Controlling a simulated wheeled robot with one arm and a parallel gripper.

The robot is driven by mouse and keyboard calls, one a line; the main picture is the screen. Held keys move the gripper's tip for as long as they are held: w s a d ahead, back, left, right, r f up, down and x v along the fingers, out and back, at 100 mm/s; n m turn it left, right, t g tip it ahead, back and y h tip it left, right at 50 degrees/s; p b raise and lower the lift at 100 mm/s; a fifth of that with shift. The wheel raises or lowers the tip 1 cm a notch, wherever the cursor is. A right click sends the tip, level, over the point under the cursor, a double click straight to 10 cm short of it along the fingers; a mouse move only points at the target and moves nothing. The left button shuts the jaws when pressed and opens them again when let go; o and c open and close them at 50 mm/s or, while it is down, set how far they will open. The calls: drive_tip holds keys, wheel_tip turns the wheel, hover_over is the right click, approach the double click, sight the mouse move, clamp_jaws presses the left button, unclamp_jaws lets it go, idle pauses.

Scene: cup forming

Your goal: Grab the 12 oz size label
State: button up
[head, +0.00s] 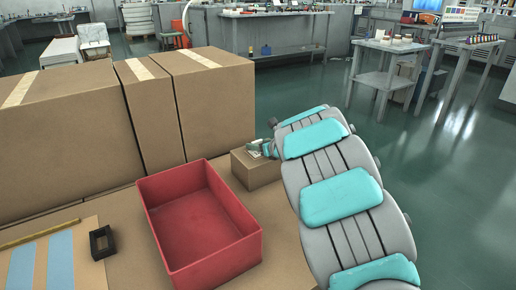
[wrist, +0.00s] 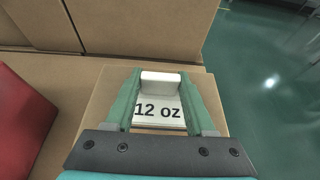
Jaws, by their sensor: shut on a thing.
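The 12 oz size label (wrist: 160,108) is a white card with black "12 oz" print, seen in the wrist view. My gripper (wrist: 163,84) has green fingers on either side of the label and is shut on it. The label is over the top of a small cardboard box (wrist: 95,125); I cannot tell whether it touches the box. In the head view my gripper (head: 256,147) is small and partly hidden by my arm, at the top of the small box (head: 258,172).
An empty red bin (head: 200,228) stands left of the small box. Large cardboard boxes (head: 212,105) line the back. A black rectangular frame (head: 102,243) and blue strips (head: 40,265) lie at the left. Open green floor (head: 450,170) is at the right.

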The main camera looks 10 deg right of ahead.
drive_tip(key=c, duration=0.6)
drive_tip(key=shift+c, duration=0.2)
